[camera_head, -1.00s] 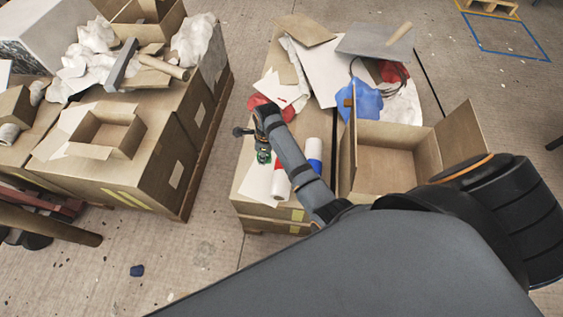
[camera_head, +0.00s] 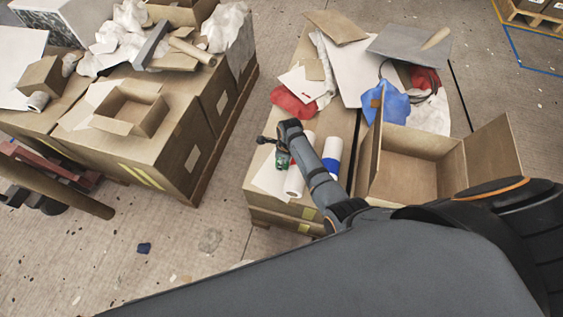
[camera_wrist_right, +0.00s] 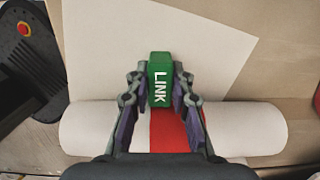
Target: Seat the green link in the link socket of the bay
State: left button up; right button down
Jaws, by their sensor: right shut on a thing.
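The green link (camera_wrist_right: 160,80), a small block with white LINK lettering, is between the fingers of my right gripper (camera_wrist_right: 159,90) in the right wrist view. The gripper is shut on it. In the head view, the right gripper (camera_head: 284,162) hangs over the near left part of the middle box top, and the green link (camera_head: 282,158) shows as a small green spot. I cannot make out the bay or its link socket in either view. My left gripper is in neither view.
A white roll with a red band (camera_wrist_right: 230,128) lies below the gripper, on the box top. A black device with a red button (camera_wrist_right: 22,55) is at the wrist view's left. An open carton (camera_head: 415,165) stands right of the arm. Cluttered boxes (camera_head: 165,150) stand left across a floor gap.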

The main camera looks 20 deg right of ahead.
jog(key=shift+f, duration=0.2)
jog(key=c, duration=1.2)
grip_release()
jog(key=shift+r, duration=0.15)
